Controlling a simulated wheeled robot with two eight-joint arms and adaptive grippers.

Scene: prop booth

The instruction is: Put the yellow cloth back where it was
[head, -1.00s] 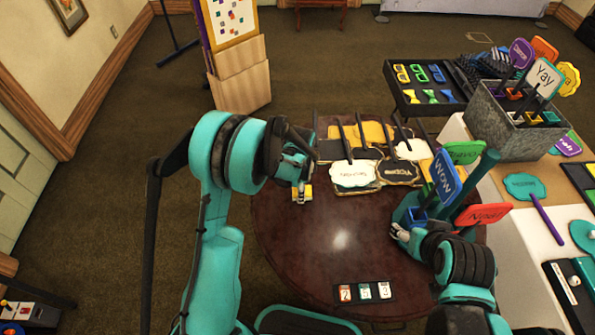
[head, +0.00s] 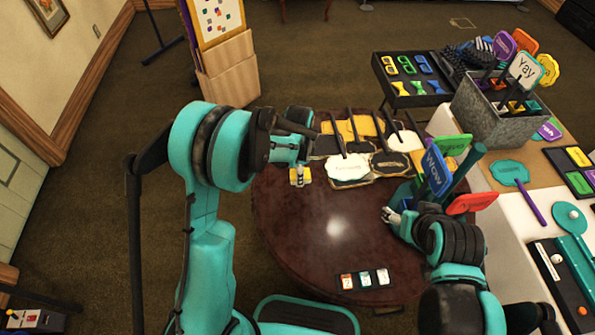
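A small yellow cloth (head: 307,174) shows at the fingertips of my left gripper (head: 298,177), over the left edge of the round dark table (head: 335,240). Yellow shows on both sides of the fingers, which look closed on it; whether the cloth touches the table is hard to tell. My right gripper (head: 388,215) is beside the left side of a teal holder (head: 408,222) with signs in it. Its fingertips are small and partly hidden by the holder and my arm, so I cannot tell whether it grips the holder.
Black and white signs on sticks (head: 349,167) lie on yellow and dark pieces at the table's back. Three small number cards (head: 365,279) are near its front. A grey bin (head: 497,120) of signs stands on the right-hand table. The round table's middle is clear.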

